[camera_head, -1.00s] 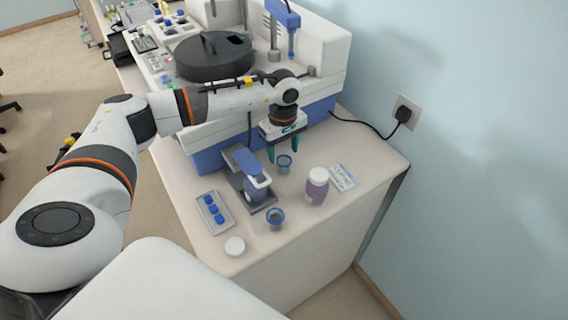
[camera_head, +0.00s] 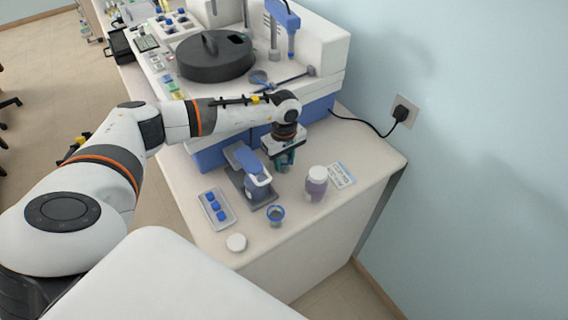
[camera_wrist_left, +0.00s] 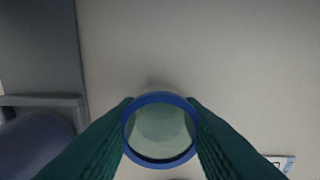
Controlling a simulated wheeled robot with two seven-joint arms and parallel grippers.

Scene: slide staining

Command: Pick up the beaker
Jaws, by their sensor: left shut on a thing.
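My left gripper (camera_head: 285,163) is lowered to the counter behind the purple-filled jar. In the left wrist view its two green fingers close from both sides on a beaker with a blue rim (camera_wrist_left: 160,96), seen from above. In the head view that beaker is mostly hidden between the fingers. My right gripper is not in view.
A blue and grey device (camera_head: 256,178) stands left of the gripper. The jar (camera_head: 316,183), a label card (camera_head: 341,175), a tray with blue pieces (camera_head: 216,209) and a white cap (camera_head: 236,242) lie around. A large analyser (camera_head: 213,62) stands behind. The counter's right edge is clear.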

